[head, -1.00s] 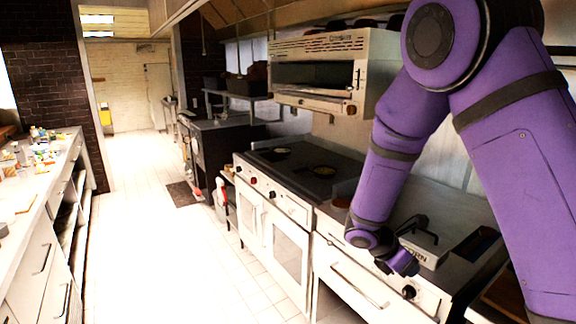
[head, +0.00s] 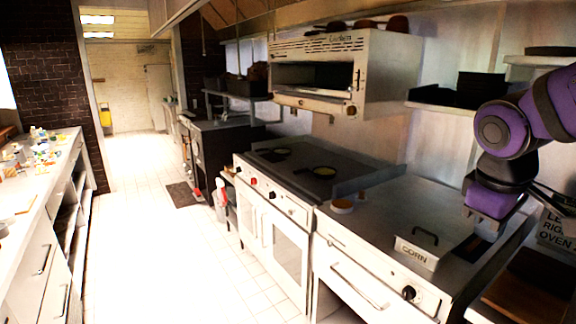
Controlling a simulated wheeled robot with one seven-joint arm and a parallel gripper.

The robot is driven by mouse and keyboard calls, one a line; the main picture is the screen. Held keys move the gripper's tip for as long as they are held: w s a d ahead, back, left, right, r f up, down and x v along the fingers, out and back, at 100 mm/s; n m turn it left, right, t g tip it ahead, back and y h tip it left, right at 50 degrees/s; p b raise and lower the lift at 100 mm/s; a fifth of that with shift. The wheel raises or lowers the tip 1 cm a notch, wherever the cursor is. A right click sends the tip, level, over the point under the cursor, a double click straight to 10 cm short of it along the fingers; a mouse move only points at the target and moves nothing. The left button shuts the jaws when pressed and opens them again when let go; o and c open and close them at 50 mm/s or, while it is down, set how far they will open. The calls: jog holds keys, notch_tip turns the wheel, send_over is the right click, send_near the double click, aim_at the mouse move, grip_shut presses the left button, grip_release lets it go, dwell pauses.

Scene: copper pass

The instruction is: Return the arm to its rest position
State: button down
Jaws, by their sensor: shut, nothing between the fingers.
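My purple arm is folded in at the right edge of the head view. Its end, my gripper (head: 492,222), hangs downward in front of the right end of the steel counter. The gripper is shut and holds nothing. Its fingertips are small and dark, and hard to make out against the dark opening in the counter behind them. The upper arm is cut off by the frame's right edge.
A black cooktop (head: 300,165) and a wall-mounted oven (head: 345,75) stand beyond.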

jog(key=s+a+r+m+t+y, duration=0.1)
jog(key=s+r+m+t+y, duration=0.1)
jog(key=s+r+m, duration=0.3)
jog(key=s+t, duration=0.1)
jog(key=s, duration=0.3)
jog(key=shift+s+a+r+m, duration=0.2)
jog(key=shift+s+a+m, duration=0.1)
jog(key=shift+a+m, duration=0.1)
dwell(0.4)
